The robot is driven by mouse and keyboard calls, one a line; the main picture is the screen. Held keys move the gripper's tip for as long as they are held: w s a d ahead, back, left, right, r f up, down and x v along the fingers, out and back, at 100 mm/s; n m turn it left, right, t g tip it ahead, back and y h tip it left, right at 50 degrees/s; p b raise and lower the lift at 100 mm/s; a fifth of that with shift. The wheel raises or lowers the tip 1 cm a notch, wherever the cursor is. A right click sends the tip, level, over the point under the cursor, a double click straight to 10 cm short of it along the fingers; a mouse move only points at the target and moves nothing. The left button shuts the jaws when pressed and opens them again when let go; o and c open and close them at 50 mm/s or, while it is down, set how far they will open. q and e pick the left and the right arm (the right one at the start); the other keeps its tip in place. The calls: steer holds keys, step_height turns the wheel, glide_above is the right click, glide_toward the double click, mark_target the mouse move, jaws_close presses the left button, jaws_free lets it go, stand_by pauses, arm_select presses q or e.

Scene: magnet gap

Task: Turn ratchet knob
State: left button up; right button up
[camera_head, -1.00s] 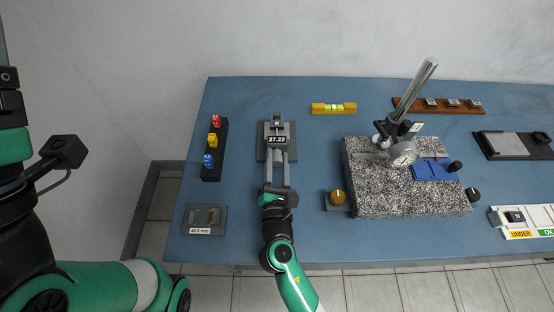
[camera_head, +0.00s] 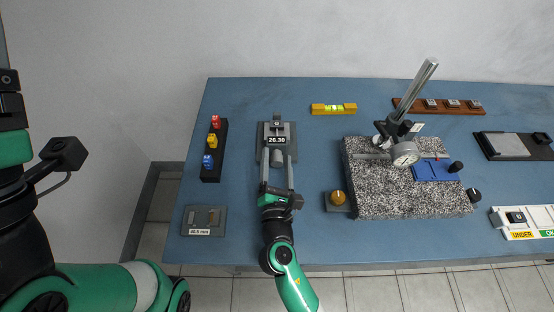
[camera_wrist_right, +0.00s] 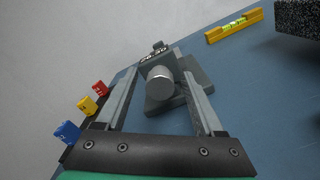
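A grey measuring device (camera_head: 288,131) with a dark display reading 26.30 stands on the left part of the blue bench. Its round grey ratchet knob (camera_head: 278,158) points toward the front of the bench. In the right wrist view the knob (camera_wrist_right: 160,86) shows its round end between the fingers. My right gripper (camera_head: 277,160) is open, one finger on each side of the knob, with visible gaps. Its fingers also show in the right wrist view (camera_wrist_right: 157,84). Only links of my left arm show at the left; its gripper is out of view.
A black rack (camera_head: 211,177) with red, yellow and blue blocks stands left of the device. A grey plate (camera_head: 190,215) marked 40.5 mm lies front left. A yellow level (camera_head: 333,108) lies behind. A granite block (camera_head: 375,200) with a dial gauge (camera_head: 404,154) stands right.

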steer(key=s+p, duration=0.3)
steer(key=s, duration=0.8)
steer(key=shift+p, duration=0.35)
steer(key=shift+s, duration=0.3)
